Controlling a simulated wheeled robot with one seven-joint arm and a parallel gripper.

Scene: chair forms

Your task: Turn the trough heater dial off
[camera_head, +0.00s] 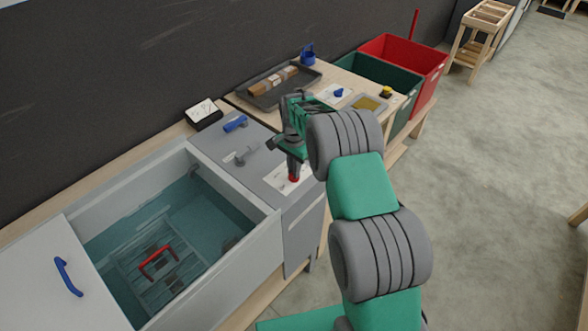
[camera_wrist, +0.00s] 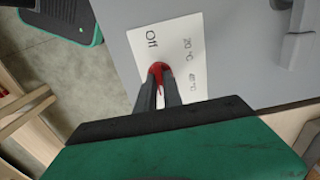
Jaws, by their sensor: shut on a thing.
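The red heater dial (camera_head: 293,179) sits on a white label on the grey panel at the right end of the trough (camera_head: 270,228). In the wrist view the red dial (camera_wrist: 160,69) shows between the fingertips of my gripper (camera_wrist: 159,82). My gripper (camera_head: 294,172) points down and is shut on the dial. The label (camera_wrist: 180,45) reads "Off", with "20 °C" and a second temperature beside it. The fingers hide part of the dial, and I cannot tell which mark it points at.
A blue-handled part (camera_head: 235,124) and a grey lever (camera_head: 245,155) stand on the panel left of my gripper. The trough holds water and a rack with a red handle (camera_head: 158,260). A dark tray (camera_head: 265,92) and green and red bins (camera_head: 408,58) lie beyond.

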